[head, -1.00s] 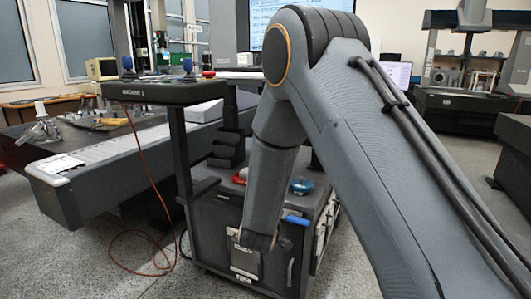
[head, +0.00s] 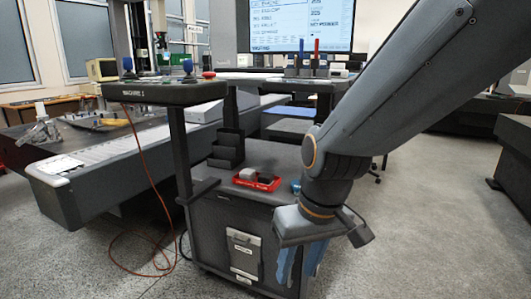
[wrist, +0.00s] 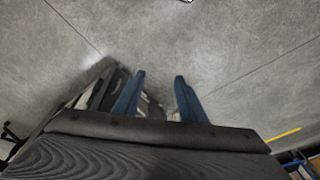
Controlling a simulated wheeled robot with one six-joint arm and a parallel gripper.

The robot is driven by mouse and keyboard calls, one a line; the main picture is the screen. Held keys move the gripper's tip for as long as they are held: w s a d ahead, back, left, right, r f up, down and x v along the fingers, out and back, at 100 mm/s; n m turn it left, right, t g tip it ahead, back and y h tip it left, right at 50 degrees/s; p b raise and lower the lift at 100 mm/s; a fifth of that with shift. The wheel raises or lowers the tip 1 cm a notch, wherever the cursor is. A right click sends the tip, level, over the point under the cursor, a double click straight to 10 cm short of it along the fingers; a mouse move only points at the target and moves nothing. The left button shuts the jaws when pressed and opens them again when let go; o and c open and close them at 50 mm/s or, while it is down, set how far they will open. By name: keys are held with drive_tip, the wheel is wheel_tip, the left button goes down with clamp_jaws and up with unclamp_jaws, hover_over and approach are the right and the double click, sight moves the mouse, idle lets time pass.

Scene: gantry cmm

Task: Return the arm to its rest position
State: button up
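My arm reaches in from the upper right of the head view and bends down at the wrist. My gripper (head: 299,270) hangs with its blue fingers pointing down, in front of the right side of the dark cart (head: 215,225). In the wrist view, my gripper (wrist: 160,78) has its two blue fingers clearly apart, with nothing seen held between them. Grey floor shows beyond the fingertips. My wrist hides part of the cart's right side.
A red tray (head: 245,184) with small white and dark pieces sits on the cart, and a blue thing (head: 295,186) is partly hidden beside my wrist. A control panel (head: 150,93) stands at left, near a measuring table (head: 95,160).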

drive_tip(key=s+d+r+m+g+h+p, duration=0.15)
drive_tip(key=s+d, duration=0.25)
drive_tip(key=s, duration=0.4)
drive_tip(key=d+r+m+p, duration=0.2)
drive_tip(key=d+r+p, duration=0.7)
drive_tip(key=p, duration=0.7)
drive_tip(key=shift+w+r+p, duration=0.3)
drive_tip(key=shift+r+p, duration=0.1)
drive_tip(key=shift+r, duration=0.1)
drive_tip(key=shift+m, duration=0.25)
